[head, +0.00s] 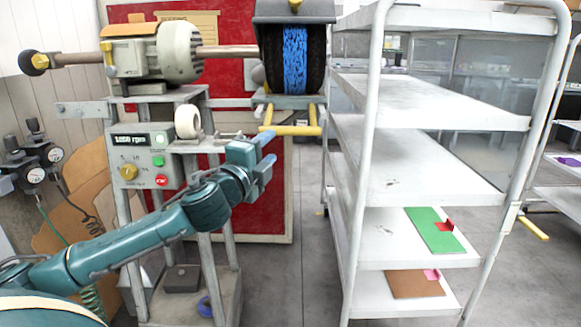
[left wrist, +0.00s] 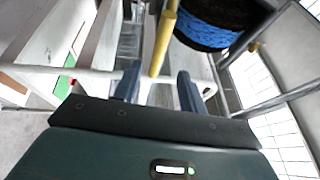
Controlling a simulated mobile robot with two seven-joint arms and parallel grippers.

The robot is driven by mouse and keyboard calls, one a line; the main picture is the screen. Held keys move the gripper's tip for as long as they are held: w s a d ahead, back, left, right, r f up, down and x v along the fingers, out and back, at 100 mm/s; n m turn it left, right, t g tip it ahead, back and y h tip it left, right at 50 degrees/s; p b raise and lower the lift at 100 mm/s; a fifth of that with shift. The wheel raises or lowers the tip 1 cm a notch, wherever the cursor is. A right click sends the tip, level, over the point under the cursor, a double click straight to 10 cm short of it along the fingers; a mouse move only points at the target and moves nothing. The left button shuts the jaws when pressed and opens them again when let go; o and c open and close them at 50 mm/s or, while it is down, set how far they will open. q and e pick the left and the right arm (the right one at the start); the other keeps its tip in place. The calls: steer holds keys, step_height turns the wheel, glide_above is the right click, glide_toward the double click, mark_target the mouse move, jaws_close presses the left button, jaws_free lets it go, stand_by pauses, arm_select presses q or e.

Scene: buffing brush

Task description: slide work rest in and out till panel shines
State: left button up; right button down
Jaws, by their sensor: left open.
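The buffing brush (head: 295,58), black with a blue band, sits under a grey hood at the top centre. Its black and blue rim also shows in the left wrist view (left wrist: 215,25). Below it is the work rest (head: 292,129), a grey frame with yellow bars. One yellow bar (left wrist: 165,38) shows in the left wrist view, its near end between the fingers' lines. My left gripper (head: 268,149) is open, just below and in front of the yellow bars. Its fingers (left wrist: 157,92) are apart, and whether they touch the bar is unclear. My right gripper is not in view.
A control box (head: 145,158) with a dial and green and red buttons is on the machine's stand. A white shelf rack (head: 430,160) stands close on the right, holding a green panel (head: 432,230) and a brown panel (head: 412,284). Gauges (head: 38,160) are at the left.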

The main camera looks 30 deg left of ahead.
arm_select(q)
steer(key=w+a+r+b, duration=0.1)
steer(key=w, duration=1.1)
steer(key=shift+a+r+t+b, duration=0.2)
steer(key=shift+a+t+b, duration=0.1)
steer(key=shift+a+b, duration=0.1)
steer(key=shift+c, duration=0.4)
jaws_close()
